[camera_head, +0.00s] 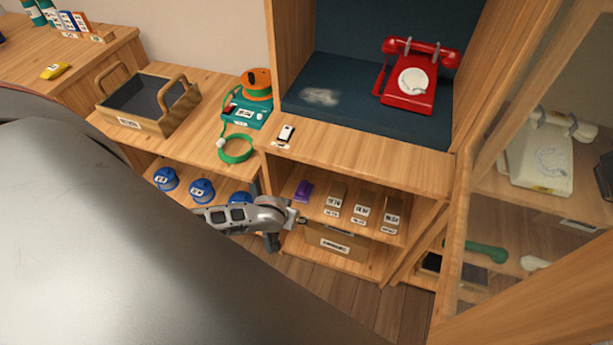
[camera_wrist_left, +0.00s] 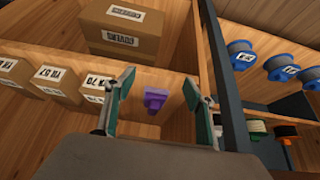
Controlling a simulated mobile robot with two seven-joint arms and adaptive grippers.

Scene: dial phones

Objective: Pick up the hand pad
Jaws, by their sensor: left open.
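A small purple pad (camera_head: 304,190), which I take to be the hand pad, sits on the upper shelf of the open cabinet, left of several labelled boxes. It also shows in the left wrist view (camera_wrist_left: 155,98), in line between the two fingers and touching neither as far as I can see. My left gripper (camera_head: 294,217) is open and empty in front of the cabinet, just below and left of the pad in the head view. Its spread fingers show in the left wrist view (camera_wrist_left: 161,82). My right gripper is in neither view.
Labelled small boxes (camera_head: 363,209) stand right of the pad. A larger box (camera_head: 336,241) sits on the lower level. A dark upright divider (camera_wrist_left: 222,75) runs close beside one finger. Blue spools (camera_head: 201,190) fill the bay to the left. A red phone (camera_head: 408,92) stands above.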

